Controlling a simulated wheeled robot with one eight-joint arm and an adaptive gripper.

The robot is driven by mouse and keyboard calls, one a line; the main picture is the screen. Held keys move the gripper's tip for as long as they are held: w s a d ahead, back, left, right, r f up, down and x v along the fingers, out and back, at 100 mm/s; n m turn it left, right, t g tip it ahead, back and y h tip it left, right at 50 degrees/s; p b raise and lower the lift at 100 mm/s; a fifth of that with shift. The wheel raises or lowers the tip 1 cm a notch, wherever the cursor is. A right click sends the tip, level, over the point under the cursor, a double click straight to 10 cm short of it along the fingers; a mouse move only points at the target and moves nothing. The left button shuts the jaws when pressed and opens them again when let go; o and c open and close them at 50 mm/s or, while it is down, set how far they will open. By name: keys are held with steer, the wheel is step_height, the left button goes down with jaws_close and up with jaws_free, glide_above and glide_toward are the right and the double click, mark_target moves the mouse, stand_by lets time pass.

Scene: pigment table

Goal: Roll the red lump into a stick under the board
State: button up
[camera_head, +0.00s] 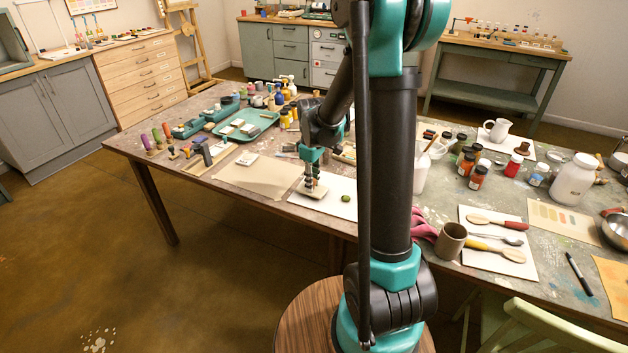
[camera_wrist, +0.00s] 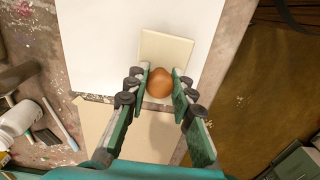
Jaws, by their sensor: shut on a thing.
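My gripper (camera_head: 313,183) is shut on the round wooden knob (camera_wrist: 160,82) of the pale board (camera_wrist: 166,47). The board also shows in the head view (camera_head: 314,192), at the left end of the white sheet (camera_head: 327,207). The white sheet shows in the wrist view (camera_wrist: 105,45) too. I cannot tell whether the board touches the sheet. A small dark green lump (camera_head: 345,197) lies on the sheet to the right of the board. No red lump shows in either view; the area under the board is hidden.
A beige sheet (camera_head: 255,174) lies left of the white one. A teal tray (camera_head: 246,127) and several bottles stand behind. My arm blocks the middle of the head view. At right are a brown mug (camera_head: 451,241), a pink cloth (camera_head: 425,226) and several jars.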

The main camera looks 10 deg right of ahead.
steer(key=shift+s+a, duration=0.1)
steer(key=shift+s, duration=0.05)
steer(key=shift+w+d, duration=0.7)
steer(key=shift+w, duration=0.15)
steer(key=shift+w+d, duration=0.65)
steer(key=shift+w, duration=0.2)
steer(key=shift+w, duration=0.1)
steer(key=shift+w+d, duration=0.35)
steer(key=shift+w, duration=0.05)
steer(key=shift+s, duration=0.1)
steer(key=shift+s+a+f, duration=0.1)
steer(key=shift+s+a, duration=0.8)
steer(key=shift+s, duration=0.15)
steer(key=shift+s, duration=0.1)
steer(key=shift+s+a, duration=0.4)
steer(key=shift+s, duration=0.05)
